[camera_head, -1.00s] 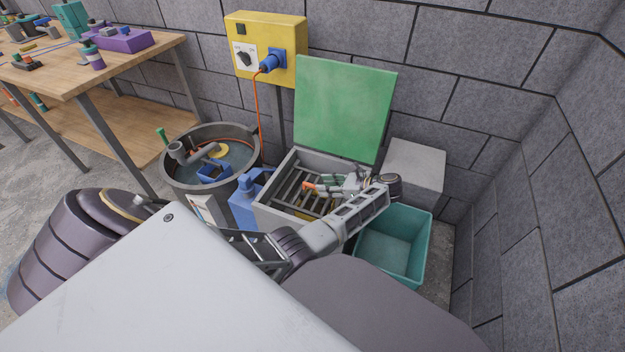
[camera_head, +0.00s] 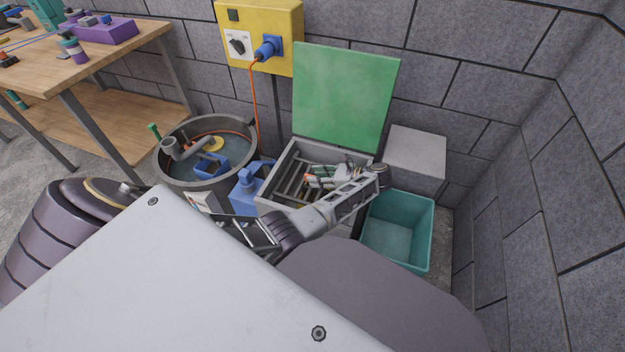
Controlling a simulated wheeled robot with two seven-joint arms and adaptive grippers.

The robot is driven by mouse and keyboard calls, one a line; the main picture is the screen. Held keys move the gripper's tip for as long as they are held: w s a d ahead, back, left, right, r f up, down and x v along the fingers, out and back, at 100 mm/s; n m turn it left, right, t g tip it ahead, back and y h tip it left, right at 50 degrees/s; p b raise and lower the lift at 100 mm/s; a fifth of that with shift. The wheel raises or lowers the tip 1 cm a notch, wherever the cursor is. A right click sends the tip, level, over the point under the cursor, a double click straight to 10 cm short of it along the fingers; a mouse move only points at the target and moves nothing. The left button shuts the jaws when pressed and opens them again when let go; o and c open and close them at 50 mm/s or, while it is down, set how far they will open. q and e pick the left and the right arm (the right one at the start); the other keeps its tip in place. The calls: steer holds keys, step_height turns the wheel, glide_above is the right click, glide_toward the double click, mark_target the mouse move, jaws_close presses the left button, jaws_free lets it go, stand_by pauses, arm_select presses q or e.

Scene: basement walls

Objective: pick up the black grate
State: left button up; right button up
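The black grate (camera_head: 287,181) is a set of dark parallel bars inside an open grey box (camera_head: 281,158) with a raised green lid (camera_head: 343,97). My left gripper (camera_head: 309,178) is over the box's right part, with its fingers pointing left above the bars. The fingers are small here and overlap small orange and green bits, so I cannot tell whether they are open or touch the grate. My forearm hides the front right of the grate and box. My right gripper is out of view.
A teal bin (camera_head: 397,232) stands right of the box, with a grey block (camera_head: 415,153) behind it. A blue jug (camera_head: 245,192) and a round tub of liquid (camera_head: 166,184) stand left. A wooden workbench (camera_head: 112,62) is far left.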

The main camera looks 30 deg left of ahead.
arm_select(q)
steer(key=shift+s+a+f, duration=0.1)
steer(key=shift+a+f, duration=0.05)
steer(key=shift+a, duration=0.2)
steer(key=shift+c, duration=0.3)
jaws_close()
